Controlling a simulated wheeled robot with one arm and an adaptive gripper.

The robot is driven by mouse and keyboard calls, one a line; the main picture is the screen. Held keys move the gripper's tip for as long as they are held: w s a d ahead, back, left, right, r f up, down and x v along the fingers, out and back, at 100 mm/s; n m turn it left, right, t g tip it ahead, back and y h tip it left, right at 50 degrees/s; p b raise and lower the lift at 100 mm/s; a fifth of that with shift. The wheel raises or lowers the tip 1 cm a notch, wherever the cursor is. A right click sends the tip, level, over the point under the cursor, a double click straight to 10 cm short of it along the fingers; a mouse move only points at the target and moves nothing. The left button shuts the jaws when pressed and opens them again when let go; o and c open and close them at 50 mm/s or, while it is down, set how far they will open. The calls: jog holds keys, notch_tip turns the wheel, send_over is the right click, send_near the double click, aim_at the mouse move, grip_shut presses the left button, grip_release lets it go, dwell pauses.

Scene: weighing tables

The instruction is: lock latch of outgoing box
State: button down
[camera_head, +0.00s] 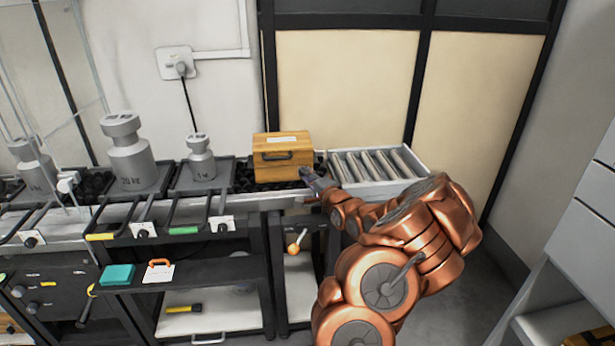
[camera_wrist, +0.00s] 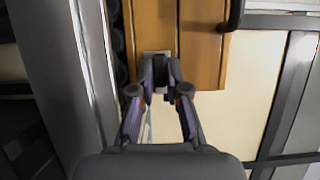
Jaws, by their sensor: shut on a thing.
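The outgoing box (camera_head: 283,169) is a wooden case with a dark handle on its front and a pale label on its lid. It stands at the right end of the bench, and its lid looks closed. My gripper (camera_head: 306,173) is at the box's lower right front. In the wrist view, my gripper (camera_wrist: 160,76) is shut on the small dark latch (camera_wrist: 160,59) on a pale metal plate against the wood of the box (camera_wrist: 205,50). The fingertips hide most of the latch, so I cannot tell its position.
A roller tray (camera_head: 378,165) lies right of the box. Steel weights (camera_head: 130,160) and a smaller weight (camera_head: 201,160) stand to its left. An orange-knobbed lever (camera_head: 296,246) is below the box.

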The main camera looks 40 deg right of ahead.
jog(key=n+g, duration=0.1)
jog(key=n, duration=0.2)
jog(key=shift+r, duration=0.15)
jog(key=shift+w+n+g, duration=0.1)
jog(key=shift+n+g, duration=0.7)
jog(key=shift+n, duration=0.4)
jog(key=shift+a+n+g+h+b, duration=0.1)
jog(key=shift+n+g+h+b, duration=0.3)
jog(key=shift+n+b, duration=0.4)
jog(key=n+g+b, duration=0.1)
jog(key=n+b, duration=0.1)
jog(key=b, duration=0.1)
jog(key=n+g+h+b, duration=0.1)
jog(key=n+b, duration=0.1)
jog(key=shift+w+a+h+b, duration=0.1)
jog(key=shift+h+b, duration=0.2)
jog(key=shift+b, duration=0.1)
jog(key=shift+a+r+n+g+h+b, duration=0.15)
jog(key=shift+n+g+h+b, duration=0.4)
jog(key=shift+n+b, duration=0.65)
jog(key=shift+r, duration=0.1)
jog(key=c, duration=1.4)
grip_release()
jog(key=shift+c, duration=0.2)
